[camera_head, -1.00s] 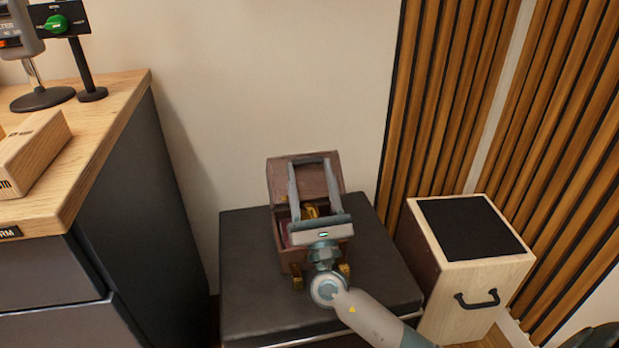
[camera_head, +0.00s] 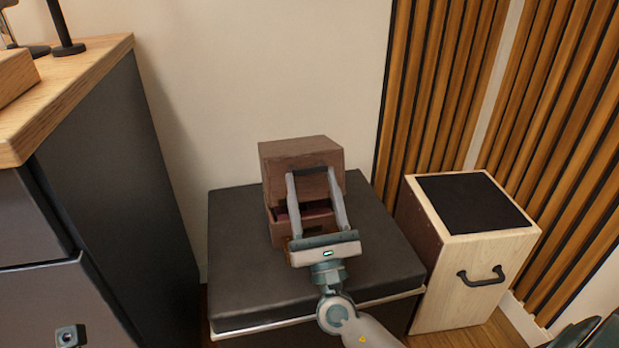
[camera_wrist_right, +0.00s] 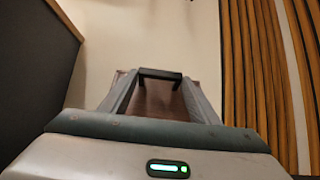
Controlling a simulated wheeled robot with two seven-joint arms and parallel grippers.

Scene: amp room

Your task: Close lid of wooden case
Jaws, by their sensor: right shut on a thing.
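The wooden case (camera_head: 277,228) is a small dark-brown chest on the black padded top of a low stand. Its lid (camera_head: 300,152) is tilted forward over the body, with a gap at the front where a dark red inside shows. My right gripper (camera_head: 313,172) reaches in from the front. Its two fingers are shut on the ends of a dark handle (camera_wrist_right: 160,74) on the lid's front. The wrist view shows this handle between the fingertips, with the brown lid below it. My gripper hides part of the case's front.
The padded stand (camera_head: 240,285) has free room around the case. A wooden box with a black top and handle (camera_head: 465,270) stands at the right. A dark cabinet with a wooden top (camera_head: 110,60) is at the left. The wall and wooden slats are behind.

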